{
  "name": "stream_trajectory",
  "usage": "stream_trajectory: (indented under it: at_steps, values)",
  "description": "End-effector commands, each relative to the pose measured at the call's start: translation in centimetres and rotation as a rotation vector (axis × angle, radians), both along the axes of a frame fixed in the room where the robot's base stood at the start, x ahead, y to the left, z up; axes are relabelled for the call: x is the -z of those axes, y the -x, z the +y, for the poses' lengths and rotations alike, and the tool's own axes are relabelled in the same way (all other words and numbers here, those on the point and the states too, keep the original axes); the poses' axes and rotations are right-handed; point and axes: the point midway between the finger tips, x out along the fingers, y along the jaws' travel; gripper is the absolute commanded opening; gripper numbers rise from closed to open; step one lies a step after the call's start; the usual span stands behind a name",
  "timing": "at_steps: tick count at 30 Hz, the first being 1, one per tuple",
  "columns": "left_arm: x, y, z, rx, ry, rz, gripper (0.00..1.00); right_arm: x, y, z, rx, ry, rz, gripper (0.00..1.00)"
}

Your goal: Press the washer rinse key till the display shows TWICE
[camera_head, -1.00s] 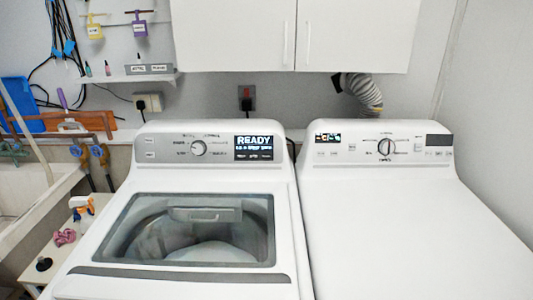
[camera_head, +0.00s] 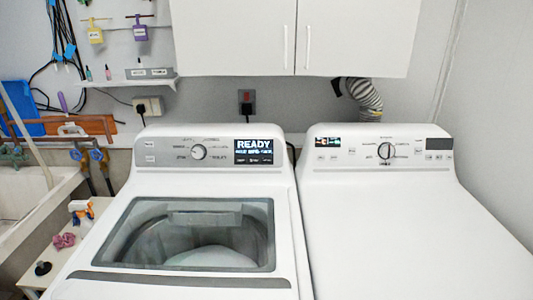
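The washer (camera_head: 180,285) is the white top-loading machine on the left, with a dark glass lid (camera_head: 190,235) that is closed. Its grey control panel (camera_head: 165,150) has a round knob (camera_head: 198,152) and small keys with lettering too small to read, so I cannot tell which is the rinse key. The display (camera_head: 254,151) at the panel's right end shows READY in large letters, with smaller blurred text below. Neither of my grippers is in view.
A white dryer (camera_head: 410,235) with its own knob (camera_head: 386,151) stands close on the right. White cabinets (camera_head: 290,35) hang above. A sink (camera_head: 35,205) and a low stand with a spray bottle (camera_head: 80,210) are at the left. The space above both machines is clear.

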Motion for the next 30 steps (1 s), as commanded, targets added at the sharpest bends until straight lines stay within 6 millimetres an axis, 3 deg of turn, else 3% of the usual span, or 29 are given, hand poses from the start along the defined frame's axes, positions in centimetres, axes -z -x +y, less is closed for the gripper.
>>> stream_trajectory:
  at_steps: [20,30]
  values:
    - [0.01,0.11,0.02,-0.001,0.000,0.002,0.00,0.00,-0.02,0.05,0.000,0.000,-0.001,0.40]
    - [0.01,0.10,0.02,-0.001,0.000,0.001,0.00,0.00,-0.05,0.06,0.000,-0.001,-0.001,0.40]
